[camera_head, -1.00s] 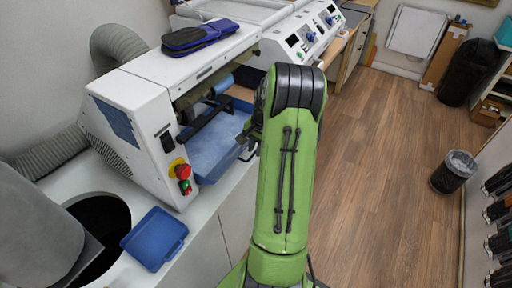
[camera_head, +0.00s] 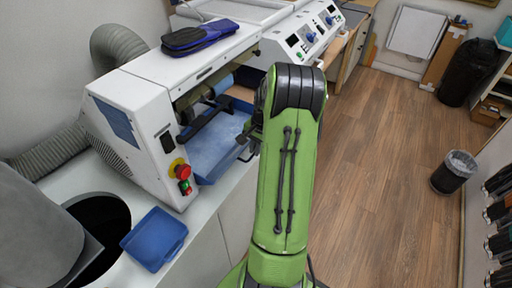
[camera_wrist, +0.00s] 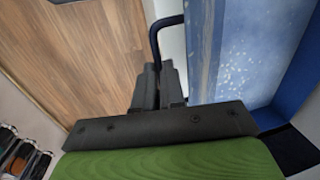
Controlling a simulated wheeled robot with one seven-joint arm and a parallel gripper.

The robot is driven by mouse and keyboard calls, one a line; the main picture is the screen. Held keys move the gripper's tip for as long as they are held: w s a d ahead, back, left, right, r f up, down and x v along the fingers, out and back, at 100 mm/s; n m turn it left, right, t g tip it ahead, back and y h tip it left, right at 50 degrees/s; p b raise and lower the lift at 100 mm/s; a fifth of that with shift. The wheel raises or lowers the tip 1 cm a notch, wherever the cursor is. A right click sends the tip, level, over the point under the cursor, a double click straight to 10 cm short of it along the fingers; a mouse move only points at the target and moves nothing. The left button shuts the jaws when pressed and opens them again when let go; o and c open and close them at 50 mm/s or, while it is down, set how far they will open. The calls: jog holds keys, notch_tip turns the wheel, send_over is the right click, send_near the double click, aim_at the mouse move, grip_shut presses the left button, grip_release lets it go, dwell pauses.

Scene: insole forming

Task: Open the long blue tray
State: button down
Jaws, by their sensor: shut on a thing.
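The long blue tray (camera_head: 213,148) sits under the white machine and sticks out at its front side. In the wrist view the long blue tray (camera_wrist: 265,45) fills the right side, with pale specks on its floor. A thin dark handle (camera_wrist: 157,32) stands out from its side wall. My gripper (camera_wrist: 158,78) is shut on this handle, with the fingers close together around its end. In the head view my green arm hides most of my gripper; only a dark part shows beside the tray's edge.
The white machine (camera_head: 130,115) carries a red stop button and a blue and black insole pair (camera_head: 200,37) on top. A small blue tray (camera_head: 155,238) lies on the counter at the front left. The wooden floor (camera_head: 375,170) to the right is clear up to a bin (camera_head: 452,173).

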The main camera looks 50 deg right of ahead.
dwell(0.5)
jog(key=s+d, duration=0.1)
jog(key=s, duration=1.2)
jog(key=shift+s+d+b, duration=0.15)
jog(key=shift+d+b, duration=0.05)
jog(key=shift+b, duration=0.25)
jog(key=shift+r, duration=0.1)
jog(key=c, duration=1.2)
grip_release()
jog(key=s+r+p, duration=0.1)
jog(key=r, duration=0.4)
jog(key=s+r+p, duration=0.1)
jog(key=r, duration=0.4)
jog(key=r+p, duration=0.1)
jog(key=r, duration=0.4)
jog(key=shift+s+d+r, duration=0.1)
jog(key=shift+s+r, duration=0.1)
jog(key=shift+s, duration=0.2)
